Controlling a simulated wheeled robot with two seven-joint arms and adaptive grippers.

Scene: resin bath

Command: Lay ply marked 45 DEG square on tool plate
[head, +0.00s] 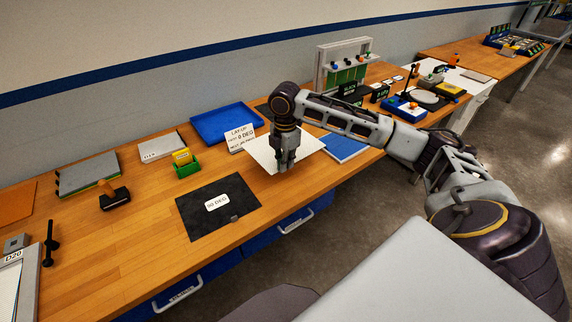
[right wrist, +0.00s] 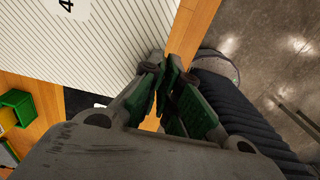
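A pale ply (head: 262,153) lies near the table's front edge in the head view. In the right wrist view the ply (right wrist: 105,45) looks white and ribbed, with a label cut off after a "4". My right gripper (head: 287,166) points down at its near edge; in the right wrist view its green-padded fingers (right wrist: 170,75) have their tips close together at that edge. Whether any ply is pinched between them I cannot tell. A black square (head: 200,222) with a white degree label lies to the left. I cannot single out the tool plate. My left gripper is out of view.
A layup card (head: 240,138) stands behind the ply, with a blue tray (head: 212,125) further back. A green bin (head: 187,170), orange-handled tool (head: 114,197) and grey slab (head: 88,172) stand left. A blue sheet (head: 343,148) lies right.

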